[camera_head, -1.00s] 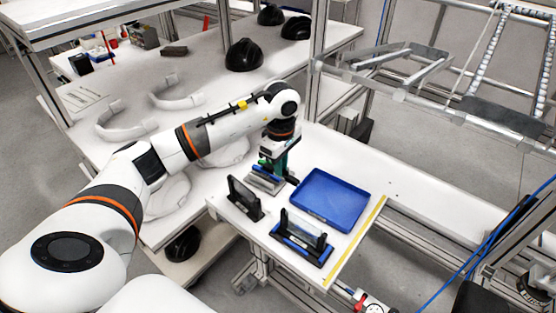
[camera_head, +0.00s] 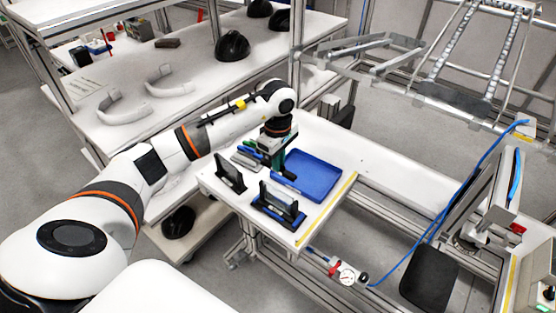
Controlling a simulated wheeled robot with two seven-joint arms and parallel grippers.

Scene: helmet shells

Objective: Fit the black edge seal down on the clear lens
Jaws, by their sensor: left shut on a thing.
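My left gripper (camera_head: 277,161) points down at the back left edge of the blue tray. It is shut on a dark, thin piece, which seems to be the black edge seal (camera_head: 286,177). The piece is small and partly hidden by the gripper, so its full shape cannot be told. The clear lens (camera_head: 278,197) stands upright in a black and blue holder (camera_head: 272,212) at the front of the bench, nearer than the gripper and apart from it. My right gripper is out of view.
The blue tray (camera_head: 322,180) looks empty. A dark upright panel in a black stand (camera_head: 230,175) stands left of the lens holder. A grey block with blue parts (camera_head: 245,158) is behind it. White bench (camera_head: 375,160) is clear to the right. Black helmet shells (camera_head: 232,46) sit on the back table.

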